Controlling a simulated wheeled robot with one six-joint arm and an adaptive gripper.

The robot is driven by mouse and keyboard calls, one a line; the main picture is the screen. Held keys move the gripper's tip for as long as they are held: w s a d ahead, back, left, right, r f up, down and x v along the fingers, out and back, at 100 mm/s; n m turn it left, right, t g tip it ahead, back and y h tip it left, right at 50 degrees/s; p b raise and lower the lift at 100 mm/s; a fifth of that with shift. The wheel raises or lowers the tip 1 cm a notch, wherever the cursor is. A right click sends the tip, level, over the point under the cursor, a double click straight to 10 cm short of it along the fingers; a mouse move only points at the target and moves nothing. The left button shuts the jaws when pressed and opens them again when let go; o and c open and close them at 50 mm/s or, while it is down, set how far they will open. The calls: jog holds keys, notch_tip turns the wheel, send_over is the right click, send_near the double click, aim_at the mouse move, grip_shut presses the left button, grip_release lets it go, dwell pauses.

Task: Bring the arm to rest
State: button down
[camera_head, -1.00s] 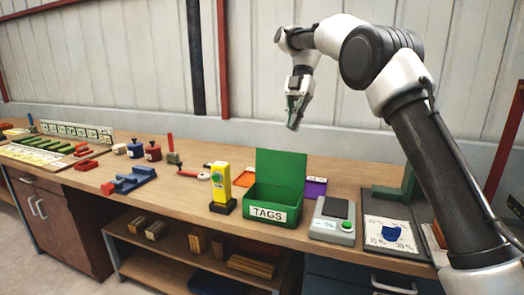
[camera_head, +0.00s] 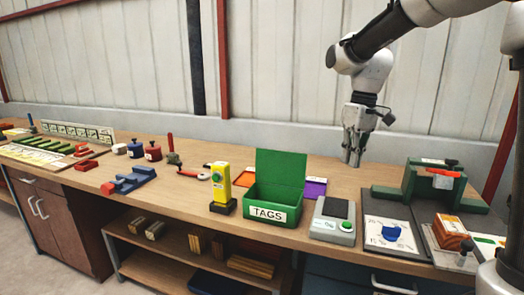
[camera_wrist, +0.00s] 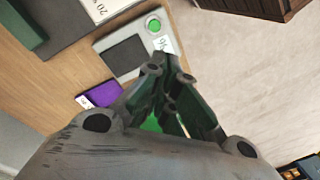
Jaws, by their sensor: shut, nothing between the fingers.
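My gripper (camera_head: 352,150) hangs from my arm above the back of the bench, right of the open green TAGS box (camera_head: 268,198). It points down, is shut and holds nothing. In the wrist view the fingers (camera_wrist: 165,75) come together, with a bit of green showing between and below them. The fingertips look apart from the bench and the things on it.
The wooden bench (camera_head: 330,172) carries a grey device with a green button (camera_head: 334,220), a yellow device (camera_head: 221,183), a purple card (camera_head: 315,188), a dark mat (camera_head: 385,212) and a green fixture (camera_head: 430,182). A corrugated wall (camera_head: 280,70) stands behind.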

jog(key=s+d+m+t, duration=0.1)
jog(key=s+d, duration=0.3)
jog(key=s, duration=0.4)
jog(key=s+d+m+t, duration=0.2)
jog(key=s+d+m, duration=0.1)
jog(key=s, duration=0.4)
jog(key=s+d+m+t+h, duration=0.1)
jog(key=s+d+t, duration=0.1)
jog(key=s+d, duration=0.3)
jog(key=shift+s+d+r+m, duration=0.25)
jog(key=shift+s+d+m, duration=0.15)
jog(key=shift+s, duration=1.4)
